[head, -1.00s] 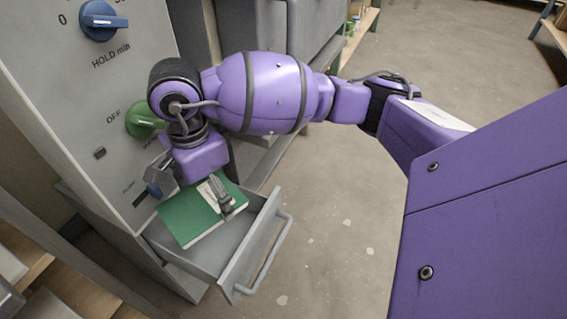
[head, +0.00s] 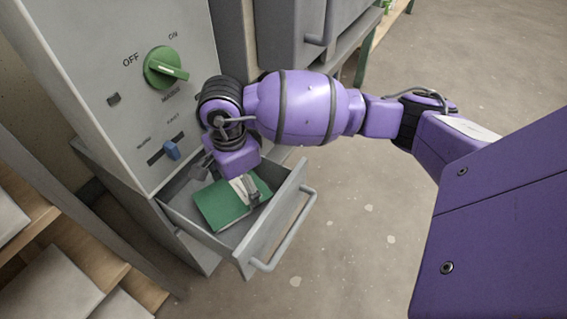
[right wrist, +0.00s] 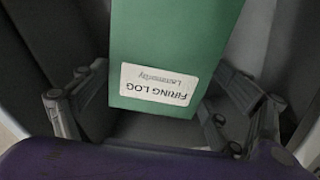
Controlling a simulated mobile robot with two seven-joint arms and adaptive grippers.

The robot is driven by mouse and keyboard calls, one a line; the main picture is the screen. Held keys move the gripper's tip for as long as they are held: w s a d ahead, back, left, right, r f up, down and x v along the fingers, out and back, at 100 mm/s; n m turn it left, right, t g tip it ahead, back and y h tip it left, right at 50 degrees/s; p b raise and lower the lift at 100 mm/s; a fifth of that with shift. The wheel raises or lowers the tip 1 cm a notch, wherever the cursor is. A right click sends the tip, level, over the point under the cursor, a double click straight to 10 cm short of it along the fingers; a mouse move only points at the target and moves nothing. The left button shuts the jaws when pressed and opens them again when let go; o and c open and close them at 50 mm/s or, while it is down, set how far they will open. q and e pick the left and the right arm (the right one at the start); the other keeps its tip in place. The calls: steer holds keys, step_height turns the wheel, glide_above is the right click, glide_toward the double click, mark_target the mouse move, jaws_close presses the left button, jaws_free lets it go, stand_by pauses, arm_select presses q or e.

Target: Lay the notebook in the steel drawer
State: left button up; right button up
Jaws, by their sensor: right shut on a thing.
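The green notebook (head: 224,204) has a white label, which reads "FIRING LOG" in the right wrist view (right wrist: 170,45). The steel drawer (head: 268,222) is pulled open under the grey control cabinet. My right gripper (head: 248,188) is shut on the notebook, with its fingers on either side of the book in the right wrist view (right wrist: 165,95). The notebook is within the drawer's opening, between its walls. I cannot tell whether it touches the drawer floor. My wrist hides part of the drawer's back. My left gripper is not in view.
The grey cabinet panel (head: 95,70) carries a green knob (head: 165,68) and a blue slider (head: 171,150) above the drawer. The drawer's bar handle (head: 290,230) sticks out in front. Wooden shelves (head: 75,255) stand at the lower left. The concrete floor (head: 360,225) at right is clear.

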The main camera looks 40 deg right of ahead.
mark_target(240, 190)
step_height(240, 190, down, 4)
steer(key=shift+r+b, duration=0.1)
steer(key=shift+b, duration=0.45)
steer(key=shift+f, duration=0.35)
steer(key=shift+r, duration=0.1)
steer(key=o, duration=1.5)
steer(key=shift+f, duration=0.2)
